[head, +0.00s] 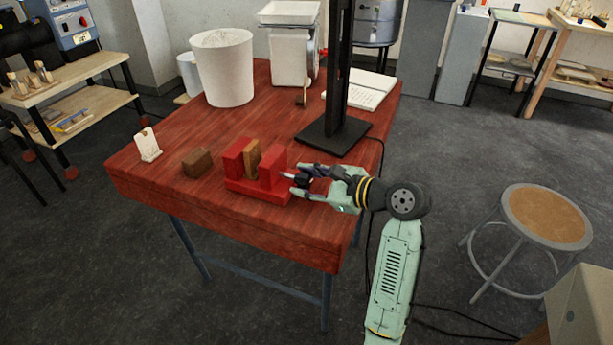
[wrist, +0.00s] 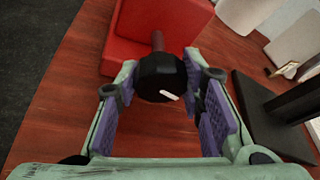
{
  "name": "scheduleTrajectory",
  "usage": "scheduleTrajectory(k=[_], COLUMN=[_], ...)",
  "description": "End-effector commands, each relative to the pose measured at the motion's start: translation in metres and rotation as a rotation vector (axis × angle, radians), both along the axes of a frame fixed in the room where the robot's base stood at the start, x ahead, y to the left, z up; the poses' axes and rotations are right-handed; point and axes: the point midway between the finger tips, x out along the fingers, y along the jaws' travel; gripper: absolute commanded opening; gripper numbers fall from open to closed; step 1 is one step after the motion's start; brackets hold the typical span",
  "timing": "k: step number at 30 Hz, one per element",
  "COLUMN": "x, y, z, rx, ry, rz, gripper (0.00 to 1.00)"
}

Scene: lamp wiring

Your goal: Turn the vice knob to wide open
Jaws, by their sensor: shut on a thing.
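The red vice (head: 256,187) stands near the front edge of the red wooden table. A brown block (head: 251,158) sits between its two upright jaws. The black vice knob (wrist: 161,78) is on a short shaft at the vice's right side, with a white mark on its face. My gripper (head: 296,182) reaches in from the right, level with the knob. In the wrist view, my gripper's purple-padded fingers (wrist: 158,90) are on both sides of the knob and shut on it. The knob is mostly hidden by the fingers in the head view.
A brown wooden block (head: 197,163) and a small white tag stand (head: 148,145) are left of the vice. A black lamp base (head: 333,137) with its post stands close behind my gripper. A white bin (head: 223,68), a scale (head: 291,55) and an open book (head: 362,92) are farther back.

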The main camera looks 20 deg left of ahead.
Motion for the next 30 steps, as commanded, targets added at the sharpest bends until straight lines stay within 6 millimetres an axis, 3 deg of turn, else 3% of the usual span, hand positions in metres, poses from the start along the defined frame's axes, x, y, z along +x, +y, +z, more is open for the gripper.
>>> scheduleTrajectory(k=[12,30], x=[-0.0007,-0.0004], y=[0.0005,0.0002], z=[-0.0007,-0.0007], rx=[-0.008,-0.011], ry=[-0.223,-0.267], rz=[0.002,0.002], gripper=[0.07,0.07])
